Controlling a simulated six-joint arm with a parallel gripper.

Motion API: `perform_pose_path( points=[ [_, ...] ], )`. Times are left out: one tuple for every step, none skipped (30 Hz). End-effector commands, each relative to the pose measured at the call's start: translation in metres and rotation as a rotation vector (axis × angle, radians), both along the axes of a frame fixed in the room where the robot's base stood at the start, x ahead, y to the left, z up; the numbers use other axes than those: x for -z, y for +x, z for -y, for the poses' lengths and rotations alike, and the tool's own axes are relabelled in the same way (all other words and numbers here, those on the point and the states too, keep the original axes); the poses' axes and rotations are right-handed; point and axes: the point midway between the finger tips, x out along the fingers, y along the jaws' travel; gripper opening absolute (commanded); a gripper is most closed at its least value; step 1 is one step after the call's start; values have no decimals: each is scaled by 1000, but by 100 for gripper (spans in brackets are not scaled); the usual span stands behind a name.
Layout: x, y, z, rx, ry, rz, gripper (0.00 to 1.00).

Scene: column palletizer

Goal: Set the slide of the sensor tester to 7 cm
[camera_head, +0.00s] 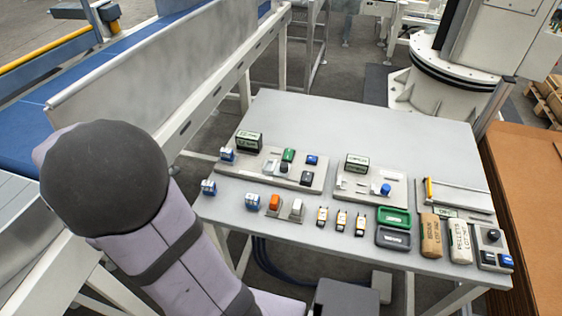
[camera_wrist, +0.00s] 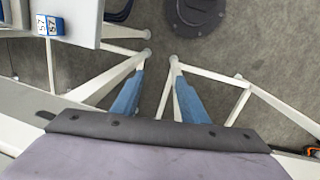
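On the grey table, a flat panel (camera_head: 368,185) with a dark-framed display (camera_head: 357,163) and a blue knob (camera_head: 385,189) stands right of centre; it looks like the sensor tester. Its scale and the knob's exact setting are too small to read. Further right, another flat plate (camera_head: 460,194) carries a yellow upright piece at its left end. My gripper (camera_wrist: 160,73) shows in the wrist view as two blue fingers, apart and with only floor between them. It is away from the panel, which is outside the wrist view. The head view does not show the fingers.
A control panel (camera_head: 278,167), blue-and-white blocks (camera_head: 208,187), green and dark trays (camera_head: 394,217), and brown (camera_head: 431,236) and white (camera_head: 460,241) labelled packs crowd the table. The table's back (camera_head: 360,118) is clear. A blue conveyor (camera_head: 30,130) runs at left; brown boards (camera_head: 535,190) lie right.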

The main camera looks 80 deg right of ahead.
Motion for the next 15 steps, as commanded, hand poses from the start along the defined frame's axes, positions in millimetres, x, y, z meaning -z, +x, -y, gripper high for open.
perform_pose_path(
  points=[
    [-3,4,36,0,-12,-20,40],
    [-5,4,56,-9,-19,-33,40],
    [-6,3,83,-22,-28,-50,40],
    [-7,0,104,-33,-33,-67,40],
    [-8,-4,125,-41,-38,-81,40],
    [-10,-11,153,-53,-44,-102,40],
    [-10,-18,173,-62,-45,-119,40],
    [-11,-27,194,-69,-47,-137,40],
    [-11,-40,219,-79,-47,-161,40],
    [-12,-51,238,-85,-47,-177,40],
    [-12,-63,255,-91,-44,-195,40],
    [-12,-80,277,-98,-41,-217,40],
    [-12,-93,291,-104,-36,-233,40],
    [-11,-105,305,-109,-32,-248,40],
    [-11,-122,320,-113,-25,-267,40]
  ],
)
